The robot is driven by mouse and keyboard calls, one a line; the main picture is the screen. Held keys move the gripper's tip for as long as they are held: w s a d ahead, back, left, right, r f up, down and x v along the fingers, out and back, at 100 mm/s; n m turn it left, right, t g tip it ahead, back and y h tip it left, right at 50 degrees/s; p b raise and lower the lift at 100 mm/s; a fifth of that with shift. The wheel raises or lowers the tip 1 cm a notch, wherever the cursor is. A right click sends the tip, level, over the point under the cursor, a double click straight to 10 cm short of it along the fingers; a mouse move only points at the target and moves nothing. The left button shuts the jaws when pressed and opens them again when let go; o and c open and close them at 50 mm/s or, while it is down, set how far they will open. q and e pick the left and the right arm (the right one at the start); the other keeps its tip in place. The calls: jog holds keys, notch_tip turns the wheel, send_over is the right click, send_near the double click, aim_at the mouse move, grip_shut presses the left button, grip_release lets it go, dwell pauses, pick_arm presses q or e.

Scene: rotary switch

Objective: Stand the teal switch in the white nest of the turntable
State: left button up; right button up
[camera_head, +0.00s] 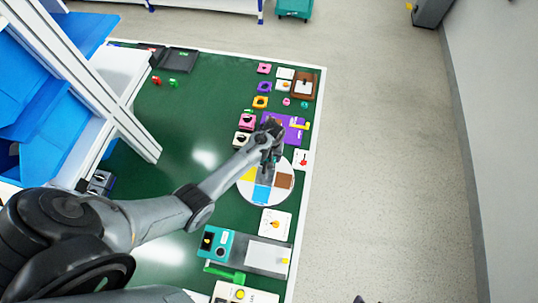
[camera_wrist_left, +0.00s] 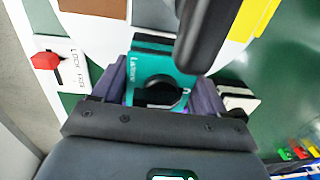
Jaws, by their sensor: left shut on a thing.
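The teal switch (camera_wrist_left: 135,68) has a round black dial and shows between the fingers of my left gripper (camera_wrist_left: 160,88) in the left wrist view. The gripper is shut on it. In the head view my left gripper (camera_head: 268,157) is over the far edge of the turntable (camera_head: 282,196), a round white disc with yellow, brown and blue patches. The gripper hides part of the disc, and I cannot make out the white nest or whether the switch touches the disc. My right gripper is not in view.
A purple plate (camera_head: 293,125) with a yellow handle lies beyond the turntable. A white plate with a red knob (camera_wrist_left: 47,62) sits beside the disc. Several small switches line the far right of the green table. The table's middle (camera_head: 190,130) is largely clear. Blue bins (camera_head: 40,100) stand at left.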

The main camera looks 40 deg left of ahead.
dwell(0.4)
pick_arm(q)
jog(key=o, duration=1.4)
jog(key=shift+r, duration=0.1)
